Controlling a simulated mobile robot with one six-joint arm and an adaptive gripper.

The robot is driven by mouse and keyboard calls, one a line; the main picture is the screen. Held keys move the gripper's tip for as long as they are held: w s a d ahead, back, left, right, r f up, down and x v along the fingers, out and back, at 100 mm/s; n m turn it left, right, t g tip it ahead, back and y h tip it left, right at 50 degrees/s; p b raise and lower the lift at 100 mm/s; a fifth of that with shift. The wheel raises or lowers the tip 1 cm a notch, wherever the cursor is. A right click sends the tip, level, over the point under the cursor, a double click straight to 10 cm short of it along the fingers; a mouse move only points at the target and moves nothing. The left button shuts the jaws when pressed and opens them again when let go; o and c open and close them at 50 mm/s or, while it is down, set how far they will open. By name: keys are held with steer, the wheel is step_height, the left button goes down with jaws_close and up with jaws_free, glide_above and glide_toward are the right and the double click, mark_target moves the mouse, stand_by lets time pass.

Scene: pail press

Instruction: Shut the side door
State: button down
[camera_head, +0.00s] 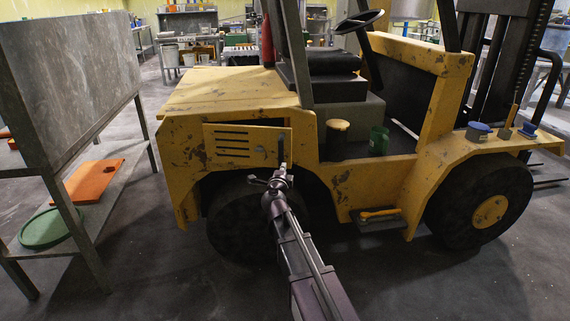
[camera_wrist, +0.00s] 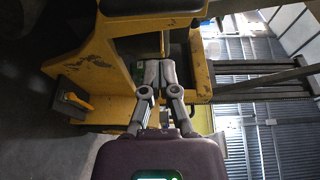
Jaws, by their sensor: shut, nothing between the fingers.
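The side door is most likely the slotted yellow panel (camera_head: 240,145) low on the side of the yellow forklift (camera_head: 235,88). It has several dark slots and seems to stand out from the body, with dark space below it; its exact angle is unclear. My gripper (camera_head: 281,168) is at the panel's lower right corner in the head view and overlaps it there; I cannot tell whether they touch. In the wrist view my gripper (camera_wrist: 160,72) has its fingers together and empty, with the forklift's yellow bodywork (camera_wrist: 112,85) turned sideways around them.
A step (camera_head: 378,226) with a yellow-handled tool is right of my arm. A grey rack (camera_head: 75,80) with an orange board (camera_head: 92,182) stands left. Open floor lies between rack and forklift.

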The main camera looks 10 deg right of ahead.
mark_target(290, 147)
steer(key=x, duration=1.3)
steer(key=shift+w, duration=0.2)
steer(key=shift+d, duration=0.1)
